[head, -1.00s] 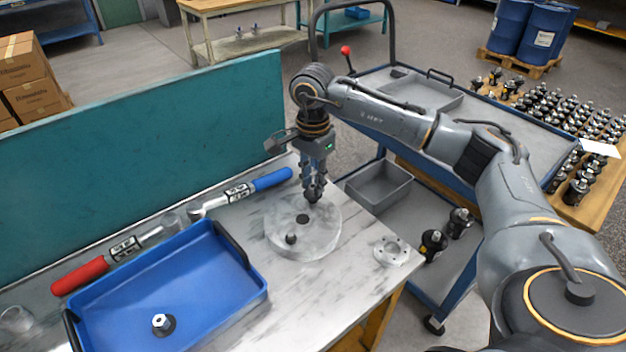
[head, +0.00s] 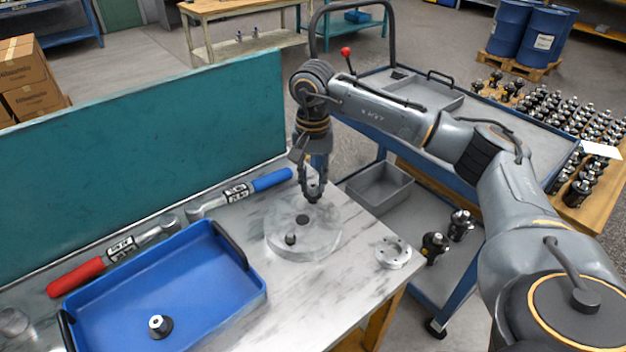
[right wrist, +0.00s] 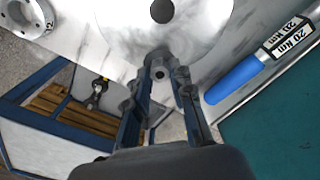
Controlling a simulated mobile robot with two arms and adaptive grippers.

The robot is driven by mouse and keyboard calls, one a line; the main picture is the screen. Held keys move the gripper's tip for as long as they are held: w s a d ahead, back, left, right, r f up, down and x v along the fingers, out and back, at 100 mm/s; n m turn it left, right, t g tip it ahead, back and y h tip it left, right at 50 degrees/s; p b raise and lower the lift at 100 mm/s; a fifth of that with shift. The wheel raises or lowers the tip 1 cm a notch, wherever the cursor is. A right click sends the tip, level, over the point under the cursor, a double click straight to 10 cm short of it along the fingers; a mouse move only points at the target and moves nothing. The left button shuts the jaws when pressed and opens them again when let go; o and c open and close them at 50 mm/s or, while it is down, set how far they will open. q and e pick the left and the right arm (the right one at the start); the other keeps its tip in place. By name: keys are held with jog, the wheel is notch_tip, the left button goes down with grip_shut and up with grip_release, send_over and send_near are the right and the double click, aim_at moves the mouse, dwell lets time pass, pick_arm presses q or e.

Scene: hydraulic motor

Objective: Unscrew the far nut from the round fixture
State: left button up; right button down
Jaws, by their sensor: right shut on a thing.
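The round fixture (head: 322,240) is a pale metal disc on the workbench, with a dark hole in its middle. A dark nut (head: 290,239) sits on its near side. My right gripper (head: 313,198) points down at the disc's far edge, shut on the far nut, which its fingers mostly hide in the head view. In the right wrist view the far nut (right wrist: 160,73) shows as a small ring between the fingertips, at the edge of the fixture (right wrist: 120,30). I cannot tell whether the nut is still seated. My left gripper is not in view.
A blue tray (head: 215,318) with one dark nut (head: 159,326) in it stands at front left. A red-handled wrench (head: 80,275) and a blue-handled wrench (head: 265,181) lie along the teal panel (head: 140,150). A small flange (head: 392,252) lies at right.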

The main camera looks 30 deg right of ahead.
aim_at(313, 185)
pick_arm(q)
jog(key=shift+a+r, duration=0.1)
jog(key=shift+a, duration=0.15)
pick_arm(e)
jog(key=shift+r, duration=0.1)
jog(key=shift+r+p, duration=1)
jog(key=shift+r, duration=0.25)
jog(key=shift+r+p, duration=0.5)
jog(key=shift+r, duration=0.25)
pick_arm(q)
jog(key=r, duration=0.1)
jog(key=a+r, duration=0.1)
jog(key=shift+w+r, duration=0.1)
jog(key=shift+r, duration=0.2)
